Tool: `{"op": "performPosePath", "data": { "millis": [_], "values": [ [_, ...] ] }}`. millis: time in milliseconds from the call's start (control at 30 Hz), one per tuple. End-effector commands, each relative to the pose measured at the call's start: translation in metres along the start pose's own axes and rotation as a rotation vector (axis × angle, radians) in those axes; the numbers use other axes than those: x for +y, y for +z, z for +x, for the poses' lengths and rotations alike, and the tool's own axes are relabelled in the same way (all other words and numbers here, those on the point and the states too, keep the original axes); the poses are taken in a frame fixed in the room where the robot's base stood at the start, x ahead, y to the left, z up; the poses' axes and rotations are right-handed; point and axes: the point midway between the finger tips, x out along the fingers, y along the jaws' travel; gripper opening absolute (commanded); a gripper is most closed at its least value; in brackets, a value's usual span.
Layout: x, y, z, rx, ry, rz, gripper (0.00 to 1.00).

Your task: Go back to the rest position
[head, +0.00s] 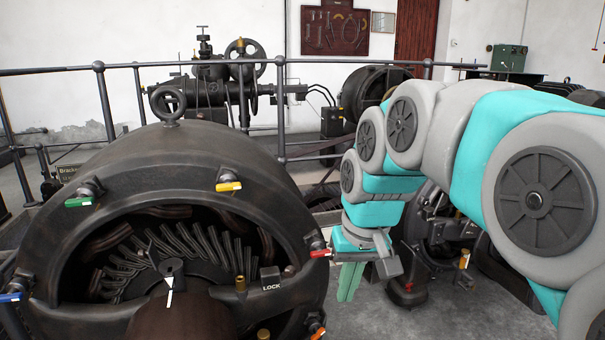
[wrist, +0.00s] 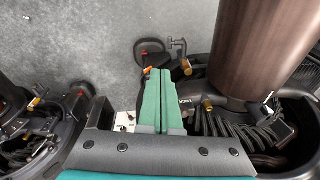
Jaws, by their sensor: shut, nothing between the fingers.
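My gripper (head: 350,282) hangs at the end of my grey and turquoise arm, just right of the large dark dynamo (head: 200,165) in the head view. Its two green fingers point down and lie together with nothing between them. They also show side by side in the wrist view (wrist: 162,100). A red-tipped handle (head: 320,253) on the dynamo's rim is close to the gripper in the head view; I cannot tell whether they touch.
The dynamo's rim carries yellow (head: 229,186), green (head: 79,202) and blue (head: 11,297) tipped handles. A LOCK label (head: 271,287) sits near its opening. A metal railing (head: 190,65) runs behind. A second machine (head: 430,225) stands behind my arm.

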Motion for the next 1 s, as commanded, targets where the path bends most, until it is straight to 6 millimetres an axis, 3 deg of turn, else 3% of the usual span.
{"op": "performPosePath", "data": {
  "millis": [33,300,500,700,1000],
  "values": [
    [0.007,0.023,0.007,-0.028,0.012,0.011,0.0],
    [0.038,0.147,0.053,-0.177,0.062,0.071,0.0],
    [0.051,0.225,0.08,-0.266,0.084,0.119,0.0],
    [0.054,0.26,0.092,-0.306,0.09,0.141,0.0],
    [0.055,0.262,0.093,-0.309,0.09,0.142,0.0]
  ]
}}
